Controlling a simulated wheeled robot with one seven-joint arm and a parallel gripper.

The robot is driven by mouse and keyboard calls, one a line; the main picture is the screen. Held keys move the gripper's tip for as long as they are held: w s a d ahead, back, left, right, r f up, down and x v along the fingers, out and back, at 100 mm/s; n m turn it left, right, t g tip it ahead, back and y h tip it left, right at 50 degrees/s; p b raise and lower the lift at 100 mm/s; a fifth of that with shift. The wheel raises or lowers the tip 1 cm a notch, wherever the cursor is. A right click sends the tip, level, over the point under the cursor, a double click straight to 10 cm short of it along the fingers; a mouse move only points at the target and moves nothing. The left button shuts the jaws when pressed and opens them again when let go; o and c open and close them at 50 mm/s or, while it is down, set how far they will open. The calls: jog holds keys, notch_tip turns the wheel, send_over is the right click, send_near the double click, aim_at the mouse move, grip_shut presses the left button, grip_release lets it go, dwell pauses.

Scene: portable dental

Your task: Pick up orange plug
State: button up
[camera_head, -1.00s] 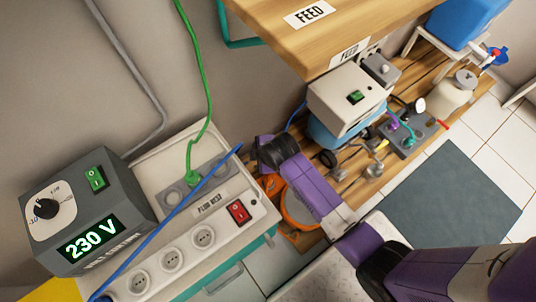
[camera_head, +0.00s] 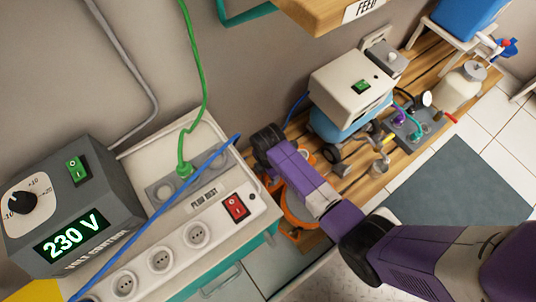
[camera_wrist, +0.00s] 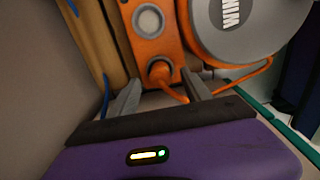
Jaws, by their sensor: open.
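The orange plug (camera_wrist: 161,72) sits in the lower socket of an orange panel beside a grey cable reel (camera_wrist: 248,30), in the wrist view. An orange cable (camera_wrist: 228,84) runs from the reel's side. My gripper (camera_wrist: 162,92) is open, with one grey finger on each side of the plug and its cable. I cannot tell whether the fingers touch it. In the head view my purple arm hides most of the orange reel (camera_head: 294,222) and the plug does not show.
A power strip (camera_head: 160,259) and a 230 V box (camera_head: 62,210) stand at the left. A blue cable (camera_head: 175,204) crosses the strip. A green plug (camera_head: 184,168) is in a socket. A white device (camera_head: 350,85) stands on the wooden bench behind the arm.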

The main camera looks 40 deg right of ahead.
notch_tip(320, 180, down, 3)
jog(key=shift+r+b, duration=0.2)
jog(key=shift+b, duration=0.3)
grip_shut()
jog(key=shift+r, duration=0.1)
notch_tip(320, 180, up, 20)
jog(key=p, duration=1)
